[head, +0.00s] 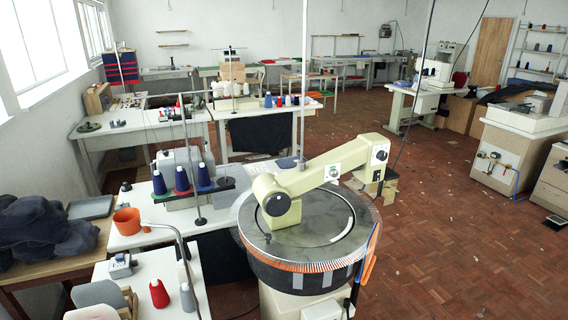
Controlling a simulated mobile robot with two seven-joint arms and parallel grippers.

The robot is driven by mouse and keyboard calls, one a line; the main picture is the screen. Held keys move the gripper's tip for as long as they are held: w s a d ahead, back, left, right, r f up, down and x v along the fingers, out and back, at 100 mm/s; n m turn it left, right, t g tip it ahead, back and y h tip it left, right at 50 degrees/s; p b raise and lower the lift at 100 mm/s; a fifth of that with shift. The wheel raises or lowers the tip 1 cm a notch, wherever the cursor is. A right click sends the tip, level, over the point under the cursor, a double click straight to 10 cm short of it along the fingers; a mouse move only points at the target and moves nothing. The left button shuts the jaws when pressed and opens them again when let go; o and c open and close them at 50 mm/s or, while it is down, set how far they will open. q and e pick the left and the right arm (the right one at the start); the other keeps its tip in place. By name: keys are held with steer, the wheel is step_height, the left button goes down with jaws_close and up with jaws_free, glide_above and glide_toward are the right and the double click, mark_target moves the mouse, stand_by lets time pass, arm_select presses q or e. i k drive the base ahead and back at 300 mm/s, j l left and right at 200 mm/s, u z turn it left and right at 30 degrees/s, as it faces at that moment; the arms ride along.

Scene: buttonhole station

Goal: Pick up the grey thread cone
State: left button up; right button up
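A grey thread cone (187,301) stands upright on a white table at the lower left, near the bottom edge of the head view. A thin curved metal rod passes close to it in the picture and may cover part of it. A red thread cone (159,294) stands just to its left. Neither of my grippers shows in this view, so nothing is seen touching the cone.
An orange pot (127,221) and a sewing machine with blue and red cones (181,180) stand behind. A large round linking machine (305,235) is to the right. Grey padded shapes (99,294) lie left of the cones. Open parquet floor (460,230) spreads at right.

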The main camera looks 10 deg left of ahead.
mark_target(188, 304)
steer(key=u, duration=1.05)
